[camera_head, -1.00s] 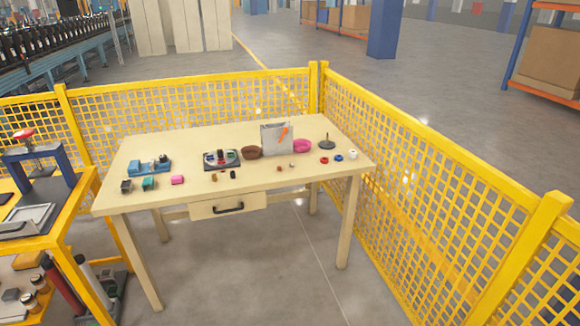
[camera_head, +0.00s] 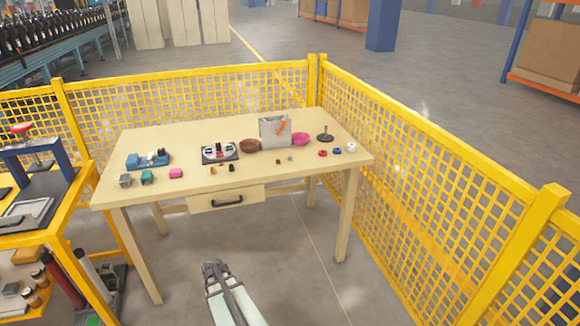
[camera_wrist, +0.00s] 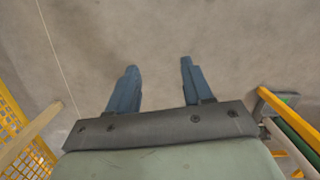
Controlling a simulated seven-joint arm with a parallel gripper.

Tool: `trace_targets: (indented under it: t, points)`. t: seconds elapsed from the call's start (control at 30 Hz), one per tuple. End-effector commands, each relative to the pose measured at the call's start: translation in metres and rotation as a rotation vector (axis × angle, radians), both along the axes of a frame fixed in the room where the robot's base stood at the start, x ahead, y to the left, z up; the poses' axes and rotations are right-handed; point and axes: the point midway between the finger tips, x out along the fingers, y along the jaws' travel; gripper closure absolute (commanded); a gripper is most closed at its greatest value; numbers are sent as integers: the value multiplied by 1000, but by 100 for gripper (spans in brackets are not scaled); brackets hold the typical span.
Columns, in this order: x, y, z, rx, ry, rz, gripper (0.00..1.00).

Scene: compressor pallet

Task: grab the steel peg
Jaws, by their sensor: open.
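The cream table (camera_head: 160,199) carries many small parts, too small in the head view for me to single out the steel peg with certainty. Small dark and brown pieces (camera_head: 231,168) stand in front of a dark tray with coloured inserts (camera_head: 220,154). Two smaller pieces (camera_head: 290,158) lie to their right. A dark round base with an upright post (camera_head: 325,135) stands at the back right. My gripper (camera_head: 213,268) is low in front of the table, apart from everything on it. In the wrist view my gripper (camera_wrist: 158,68) is open and empty above bare grey floor.
The table also holds a blue fixture (camera_head: 147,160), coloured blocks (camera_head: 147,177), brown (camera_head: 250,146) and pink (camera_head: 300,138) bowls, a grey-white bin (camera_head: 273,134) and several rings (camera_head: 337,150). Yellow mesh fencing (camera_head: 420,165) runs behind and right. A yellow bench (camera_head: 75,215) stands left.

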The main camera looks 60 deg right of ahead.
Motion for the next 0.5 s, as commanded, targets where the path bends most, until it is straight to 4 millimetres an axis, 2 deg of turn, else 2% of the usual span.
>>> trace_targets:
  t: [0.03, 0.2, 0.37, 0.5]
  points:
    - [12, -25, 9, -18, -23, -27, 50]
    - [36, -97, 45, -74, -86, -98, 50]
    - [51, -167, 85, -135, -137, -161, 50]
    - [58, -230, 125, -189, -177, -214, 50]
